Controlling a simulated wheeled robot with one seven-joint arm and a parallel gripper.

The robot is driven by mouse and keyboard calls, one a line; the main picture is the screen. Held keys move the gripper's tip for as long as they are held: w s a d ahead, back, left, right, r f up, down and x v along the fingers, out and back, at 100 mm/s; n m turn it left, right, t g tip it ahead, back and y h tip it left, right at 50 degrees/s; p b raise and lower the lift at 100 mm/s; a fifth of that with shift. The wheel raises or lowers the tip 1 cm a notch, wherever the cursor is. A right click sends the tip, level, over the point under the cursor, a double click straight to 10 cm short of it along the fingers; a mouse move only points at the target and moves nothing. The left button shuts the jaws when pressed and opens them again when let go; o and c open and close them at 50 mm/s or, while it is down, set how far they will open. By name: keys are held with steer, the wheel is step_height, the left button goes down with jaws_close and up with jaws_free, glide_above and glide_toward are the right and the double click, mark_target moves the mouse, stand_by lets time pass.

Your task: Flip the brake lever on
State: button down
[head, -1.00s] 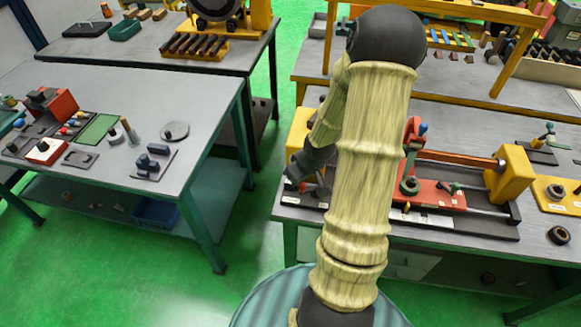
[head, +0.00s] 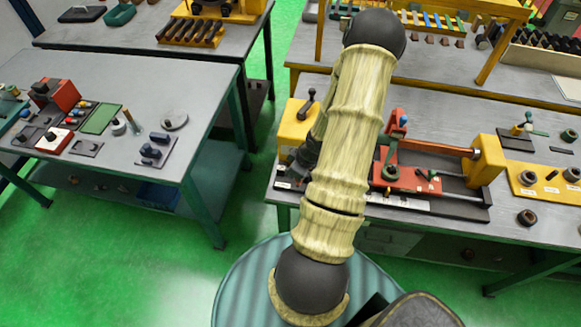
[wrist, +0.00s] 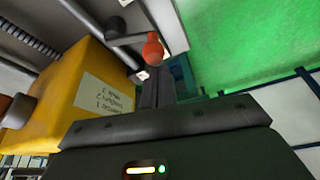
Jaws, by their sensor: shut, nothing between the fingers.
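In the wrist view, a lever with an orange-red ball knob (wrist: 152,50) sits on a grey rod beside the yellow housing (wrist: 85,85), near the tips of my gripper. I take it to be the brake lever, but the label on the housing is upside down and too blurred to read. My gripper (wrist: 155,78) is shut and empty, with the knob just past its fingertips; I cannot tell if they touch. In the head view, my gripper (head: 297,172) is at the front of the yellow housing (head: 293,127), partly hidden by my arm. The knob is hidden there.
The winding machine's red carriage (head: 405,178), with an upright red lever (head: 396,128), stands right of my arm. A yellow end block (head: 487,160) closes its right end. A dark crank handle (head: 306,104) stands atop the yellow housing. Green floor lies open left of the bench.

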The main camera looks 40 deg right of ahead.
steer(key=shift+s, duration=0.1)
stand_by(0.5)
steer(key=p+v, duration=0.6)
steer(key=shift+r, duration=0.1)
steer(key=p+v, duration=0.3)
steer(key=p, duration=0.1)
steer(key=shift+s+d+r, duration=0.1)
steer(key=shift+d+r, duration=0.1)
steer(key=shift+r, duration=0.2)
stand_by(0.3)
